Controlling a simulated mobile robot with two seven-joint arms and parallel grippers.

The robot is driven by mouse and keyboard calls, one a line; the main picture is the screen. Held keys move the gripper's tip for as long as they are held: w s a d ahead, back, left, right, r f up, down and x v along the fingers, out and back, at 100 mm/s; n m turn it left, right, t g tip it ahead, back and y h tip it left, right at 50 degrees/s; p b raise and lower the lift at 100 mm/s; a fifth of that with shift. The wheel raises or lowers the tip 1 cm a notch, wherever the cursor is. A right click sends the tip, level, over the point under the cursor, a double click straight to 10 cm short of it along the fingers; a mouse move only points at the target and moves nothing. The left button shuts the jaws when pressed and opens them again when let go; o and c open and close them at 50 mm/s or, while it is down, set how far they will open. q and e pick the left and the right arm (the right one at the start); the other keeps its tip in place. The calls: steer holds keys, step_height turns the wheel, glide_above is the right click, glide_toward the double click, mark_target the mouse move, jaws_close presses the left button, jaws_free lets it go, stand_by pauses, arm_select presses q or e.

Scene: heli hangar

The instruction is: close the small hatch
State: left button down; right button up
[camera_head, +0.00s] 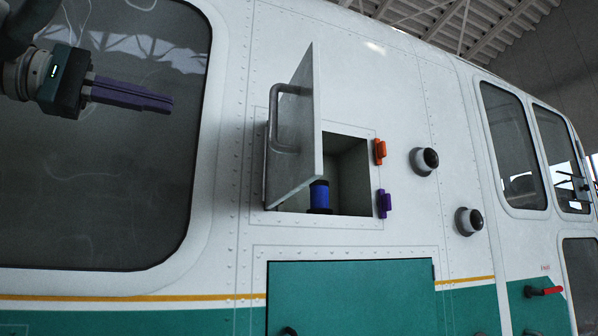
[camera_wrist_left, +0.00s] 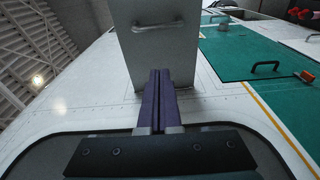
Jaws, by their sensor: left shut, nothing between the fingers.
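The small hatch's door (camera_head: 300,135) stands open in the head view, swung out from the white fuselage on its left side. It carries a grey bar handle (camera_head: 273,118). The opening (camera_head: 350,170) shows a grey box with a blue spool (camera_head: 319,195) standing inside, partly hidden by the door. My left gripper (camera_head: 171,104) is at the upper left, shut and empty, apart from the door and to its left. In the left wrist view the purple fingers (camera_wrist_left: 160,73) point towards the grey door panel (camera_wrist_left: 155,55) with its handle (camera_wrist_left: 152,27). My right gripper is not in view.
An orange latch (camera_head: 380,151) and a purple latch (camera_head: 384,204) sit at the opening's right edge. Two round fittings (camera_head: 424,160) (camera_head: 468,221) stick out further right. A green panel (camera_head: 350,295) lies below. A large dark window (camera_head: 100,190) is behind my left gripper.

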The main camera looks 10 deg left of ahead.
mark_target(274, 138)
arm_select(q)
steer(key=s+d+p+x, duration=0.1)
steer(key=s+p+x, duration=0.1)
steer(key=p+x, duration=0.8)
steer(key=x, duration=0.3)
steer(key=shift+s+d+r, duration=0.15)
steer(key=shift+d, duration=0.15)
steer(key=shift+d, duration=0.1)
